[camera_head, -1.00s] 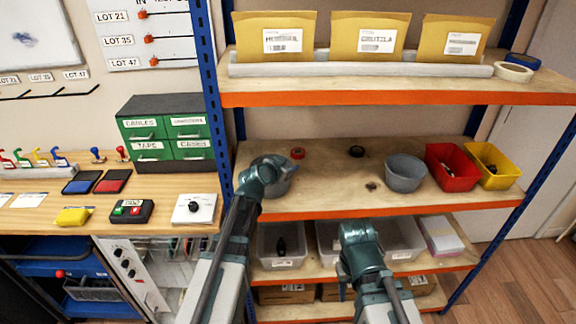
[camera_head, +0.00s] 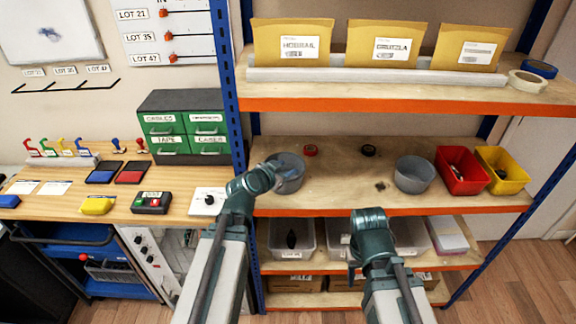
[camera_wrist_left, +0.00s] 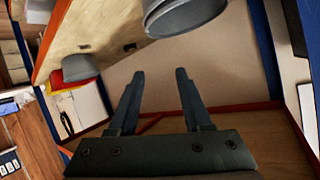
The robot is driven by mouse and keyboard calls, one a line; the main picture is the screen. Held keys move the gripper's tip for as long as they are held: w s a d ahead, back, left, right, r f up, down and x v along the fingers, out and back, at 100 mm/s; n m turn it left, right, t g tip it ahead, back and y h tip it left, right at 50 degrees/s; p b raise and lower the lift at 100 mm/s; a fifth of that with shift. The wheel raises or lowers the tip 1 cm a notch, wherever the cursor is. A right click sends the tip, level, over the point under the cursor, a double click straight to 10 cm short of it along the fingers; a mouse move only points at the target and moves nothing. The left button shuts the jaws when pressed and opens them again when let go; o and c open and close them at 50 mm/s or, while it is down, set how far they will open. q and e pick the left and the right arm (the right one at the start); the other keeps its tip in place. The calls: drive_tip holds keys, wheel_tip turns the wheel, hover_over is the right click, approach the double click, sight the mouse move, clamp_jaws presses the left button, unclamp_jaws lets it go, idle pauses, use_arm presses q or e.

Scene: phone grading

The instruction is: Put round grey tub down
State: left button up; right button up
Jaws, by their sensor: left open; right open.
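A round grey tub (camera_head: 291,173) stands on the left part of the middle shelf (camera_head: 335,190). My left gripper (camera_head: 276,174) is at its front left and covers part of its side. In the left wrist view the fingers (camera_wrist_left: 158,92) are spread with nothing between them, and the tub (camera_wrist_left: 186,14) is beyond their tips, apart from them. A second grey tub (camera_head: 414,175) stands further right on the same shelf. My right gripper (camera_head: 353,273) is low in front of the lower shelf, partly hidden by its own arm, and holds nothing that I can see.
A red bin (camera_head: 461,174) and a yellow bin (camera_head: 503,172) stand right of the second tub. A blue post (camera_head: 232,100) rises left of my left gripper.

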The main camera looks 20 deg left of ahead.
use_arm(q)
drive_tip(key=s+d+f+g, duration=0.8)
drive_tip(key=s+d+f, duration=0.25)
drive_tip(key=d, duration=0.35)
drive_tip(key=s+f+n+g+y, duration=0.1)
drive_tip(key=s+g+y, duration=0.3)
drive_tip(key=s, duration=0.7)
drive_tip(key=shift+s+d+f+g, duration=0.35)
drive_tip(key=shift+s+f+g, duration=0.1)
drive_tip(key=shift+g, duration=0.15)
drive_tip(key=shift+w, duration=0.1)
drive_tip(key=shift+f+b, duration=0.65)
